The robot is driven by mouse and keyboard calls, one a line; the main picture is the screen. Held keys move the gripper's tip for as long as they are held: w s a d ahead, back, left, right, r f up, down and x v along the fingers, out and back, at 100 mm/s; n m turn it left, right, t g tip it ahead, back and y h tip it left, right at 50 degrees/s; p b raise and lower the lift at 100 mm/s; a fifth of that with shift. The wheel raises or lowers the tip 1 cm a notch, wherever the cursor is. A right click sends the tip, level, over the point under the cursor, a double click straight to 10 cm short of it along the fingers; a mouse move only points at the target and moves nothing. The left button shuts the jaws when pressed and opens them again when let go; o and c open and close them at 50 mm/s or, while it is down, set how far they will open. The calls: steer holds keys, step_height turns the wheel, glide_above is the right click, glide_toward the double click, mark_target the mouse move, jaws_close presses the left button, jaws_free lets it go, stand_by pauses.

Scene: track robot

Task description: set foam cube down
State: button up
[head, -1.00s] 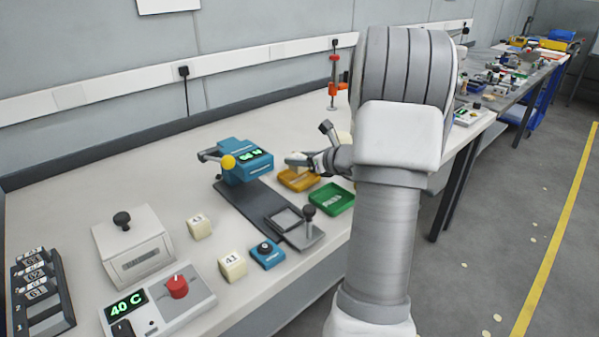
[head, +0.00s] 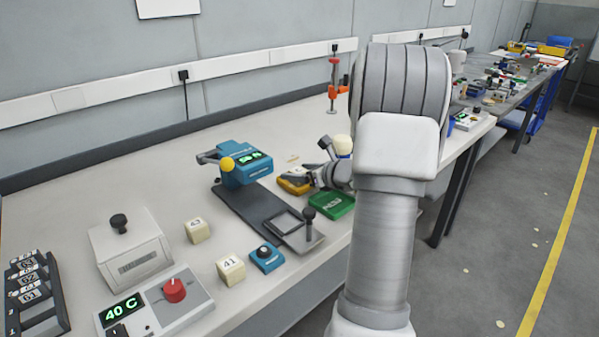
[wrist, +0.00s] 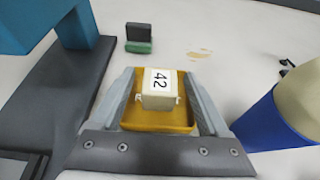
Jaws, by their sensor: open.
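A cream foam cube marked 42 (wrist: 159,90) sits in the yellow tray (wrist: 160,124) in the wrist view. My gripper (wrist: 160,82) is open, with one grey finger on each side of the cube. Gaps show between the fingers and the cube's sides. In the head view my gripper (head: 308,180) is low at the yellow tray (head: 291,188), and the cube cannot be made out there. Similar cubes marked 43 (head: 198,231) and 41 (head: 231,268) stand on the bench to the left.
A green tray (head: 333,206) lies beside the yellow one. A blue device with a green display (head: 245,167) stands on a dark base to the left. A blue and cream object (wrist: 270,125) is close right of my gripper in the wrist view.

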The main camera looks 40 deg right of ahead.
steer(key=shift+r, duration=0.25)
steer(key=p+v, duration=0.3)
steer(key=v, duration=0.9)
steer(key=shift+f, duration=0.1)
